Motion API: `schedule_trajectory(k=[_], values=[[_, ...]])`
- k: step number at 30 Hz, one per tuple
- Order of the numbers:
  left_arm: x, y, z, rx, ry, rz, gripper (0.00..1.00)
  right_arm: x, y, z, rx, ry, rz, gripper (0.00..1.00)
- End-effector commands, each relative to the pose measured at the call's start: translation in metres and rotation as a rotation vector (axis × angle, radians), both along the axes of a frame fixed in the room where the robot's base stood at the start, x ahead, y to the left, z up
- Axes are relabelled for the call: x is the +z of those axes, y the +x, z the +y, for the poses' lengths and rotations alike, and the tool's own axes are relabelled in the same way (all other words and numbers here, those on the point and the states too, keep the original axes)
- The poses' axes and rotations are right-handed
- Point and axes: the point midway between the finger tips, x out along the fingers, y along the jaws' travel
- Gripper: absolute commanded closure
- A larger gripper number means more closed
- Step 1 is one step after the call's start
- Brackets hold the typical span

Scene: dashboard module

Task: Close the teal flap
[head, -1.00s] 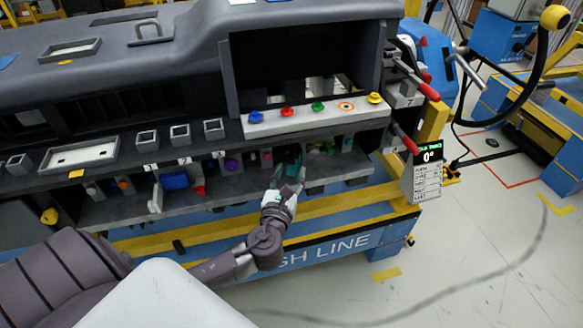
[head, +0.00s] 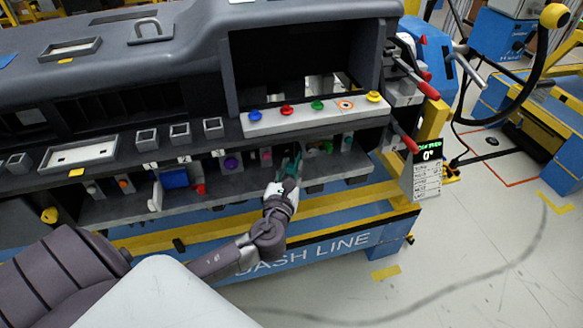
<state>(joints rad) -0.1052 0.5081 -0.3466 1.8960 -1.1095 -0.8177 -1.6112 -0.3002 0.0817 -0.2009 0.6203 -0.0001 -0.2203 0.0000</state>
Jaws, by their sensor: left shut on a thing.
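The teal flap (head: 291,164) is at the lower shelf of the dashboard module, right of the purple knob. It is small and partly covered by my gripper, so its exact angle is hard to tell. My left gripper (head: 289,172) reaches up from below, at the front edge of the shelf, and is shut on the teal flap. A small display (head: 432,152) at the right end of the module reads 0°. My right gripper is not in view.
Several coloured buttons (head: 317,106) stand on a pale strip above the flap. A blue block (head: 175,179) and a purple knob (head: 231,163) are to the left on the shelf. Red-tipped levers (head: 428,90) stick out at the right.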

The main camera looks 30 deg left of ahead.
Motion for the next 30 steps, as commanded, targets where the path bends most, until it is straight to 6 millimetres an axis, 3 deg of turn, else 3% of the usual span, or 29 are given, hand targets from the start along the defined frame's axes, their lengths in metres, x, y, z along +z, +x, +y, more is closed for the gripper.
schedule_trajectory(k=[14, 30], values=[[0.001, 0.001, -0.002, 0.061, -0.002, -0.002, 1.00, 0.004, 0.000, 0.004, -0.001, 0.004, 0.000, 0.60], [0.001, 0.010, -0.024, 0.497, -0.003, -0.001, 1.00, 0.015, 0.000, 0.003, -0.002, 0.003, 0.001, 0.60]])
